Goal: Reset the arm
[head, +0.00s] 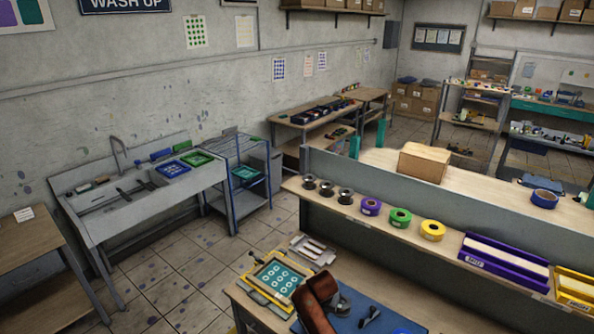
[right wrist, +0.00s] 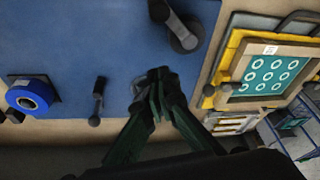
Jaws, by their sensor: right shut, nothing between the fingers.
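In the right wrist view my right gripper (right wrist: 155,85) is shut, with its dark fingertips together and nothing between them. It is over the near edge of the blue mat (right wrist: 60,45), seen against the bench edge. I cannot tell its height above the mat. In the head view I cannot clearly make out the right gripper; a reddish-brown shape at the bottom centre, which may be part of my arm, covers some of the bench. My left gripper is in neither view.
Around the right gripper are a black lever tool (right wrist: 182,30), a small dark tool (right wrist: 97,98), a blue tape roll (right wrist: 28,97) and a yellow-framed printing screen (right wrist: 268,75). In the head view a shelf with a purple tape roll (head: 370,206) stands behind the bench. The tiled floor (head: 175,270) is clear at left.

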